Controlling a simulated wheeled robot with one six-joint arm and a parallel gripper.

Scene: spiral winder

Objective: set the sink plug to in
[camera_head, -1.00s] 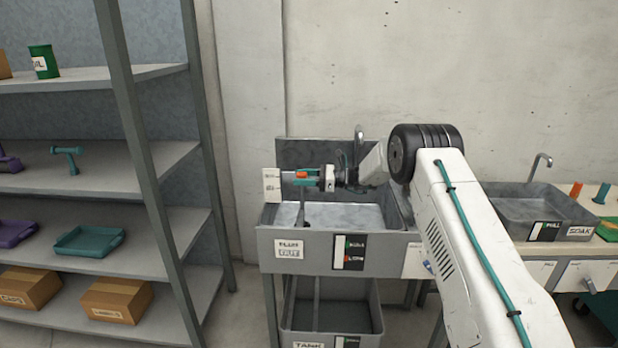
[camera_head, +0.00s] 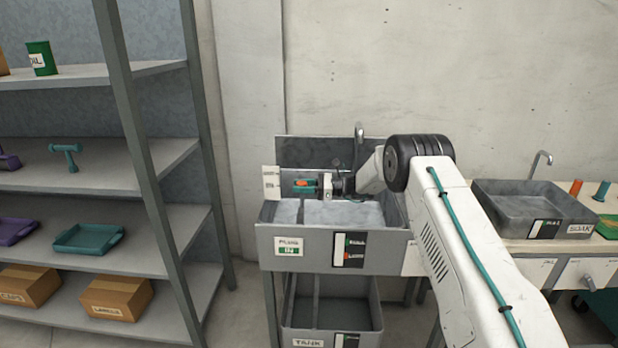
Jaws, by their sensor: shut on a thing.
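The sink (camera_head: 334,253) is a grey basin with a raised back panel. A sign (camera_head: 289,247) on its front reads "PLUG" with "IN" on green. My gripper (camera_head: 298,186) is over the left part of the basin, close to a pale upright plate (camera_head: 270,184) at the sink's left edge. The plug itself and the drain are hidden or too small to make out.
A curved tap (camera_head: 359,140) rises behind the sink. A tank (camera_head: 331,312) stands below. A second sink (camera_head: 530,211) is at the right. A shelf rack (camera_head: 130,160) with trays and boxes stands at the left.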

